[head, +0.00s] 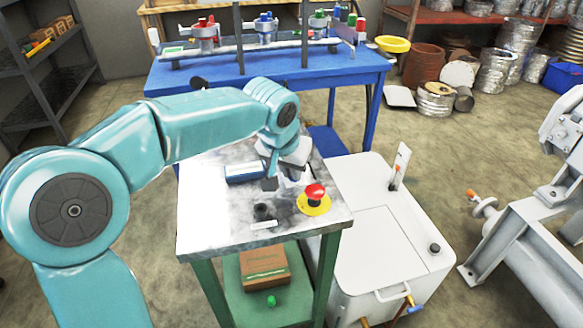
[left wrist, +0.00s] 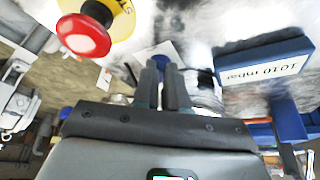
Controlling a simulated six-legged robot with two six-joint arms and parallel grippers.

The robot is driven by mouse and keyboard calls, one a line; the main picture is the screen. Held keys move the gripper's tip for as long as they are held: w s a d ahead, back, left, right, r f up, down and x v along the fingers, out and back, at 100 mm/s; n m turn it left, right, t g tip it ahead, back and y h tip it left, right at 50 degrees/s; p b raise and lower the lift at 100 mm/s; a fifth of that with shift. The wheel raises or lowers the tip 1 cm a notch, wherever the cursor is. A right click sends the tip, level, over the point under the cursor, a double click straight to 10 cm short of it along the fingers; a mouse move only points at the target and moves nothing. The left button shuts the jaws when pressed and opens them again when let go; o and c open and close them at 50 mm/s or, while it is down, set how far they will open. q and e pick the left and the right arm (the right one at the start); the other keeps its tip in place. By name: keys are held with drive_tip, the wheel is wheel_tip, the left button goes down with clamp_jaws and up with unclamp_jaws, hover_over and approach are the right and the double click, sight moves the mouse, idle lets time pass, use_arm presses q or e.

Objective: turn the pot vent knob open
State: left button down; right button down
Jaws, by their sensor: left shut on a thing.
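My left gripper (head: 270,184) reaches down over the far part of the grey-topped bench (head: 205,222), between the blue gauge and the red button. In the left wrist view its two dark fingers (left wrist: 162,68) are close together, shut on the pot vent knob. A small blue piece (left wrist: 162,61) shows at the fingertips. The knob is mostly hidden, so its turn angle cannot be told. My right gripper is not in view.
The red button (head: 315,192) on its yellow disc is close right of the gripper. The blue gauge box (head: 245,173) is close left and reads 1010 mbar in the wrist view. A black knob (head: 262,212) stands nearer. A white cabinet (head: 385,235) adjoins the bench.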

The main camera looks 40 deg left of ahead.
use_arm(q)
drive_tip(key=shift+f, duration=0.1)
drive_tip(key=m+p, duration=0.1)
drive_tip(key=m+h+p, duration=0.1)
drive_tip(key=m, duration=0.1)
drive_tip(key=m+p, duration=0.1)
drive_tip(key=shift+s+a+m+h, duration=0.1)
drive_tip(key=shift+a+m+h, duration=0.2)
drive_tip(key=shift+h, duration=0.1)
drive_tip(key=shift+a+f+m+g+h+p, duration=0.15)
drive_tip(key=shift+m+g+h+p, duration=0.25)
drive_tip(key=shift+m+p, duration=0.65)
drive_tip(key=shift+a+f+m+g+h+p, duration=0.1)
drive_tip(key=shift+m+g+h+p, duration=0.15)
drive_tip(key=shift+m, duration=0.7)
drive_tip(key=shift+a+m+g+h+p, duration=0.15)
drive_tip(key=shift+m+h, duration=0.2)
drive_tip(key=shift+m, duration=0.55)
drive_tip(key=shift+d, duration=0.1)
drive_tip(key=c, duration=1.2)
unclamp_jaws()
drive_tip(key=shift+d, duration=0.1)
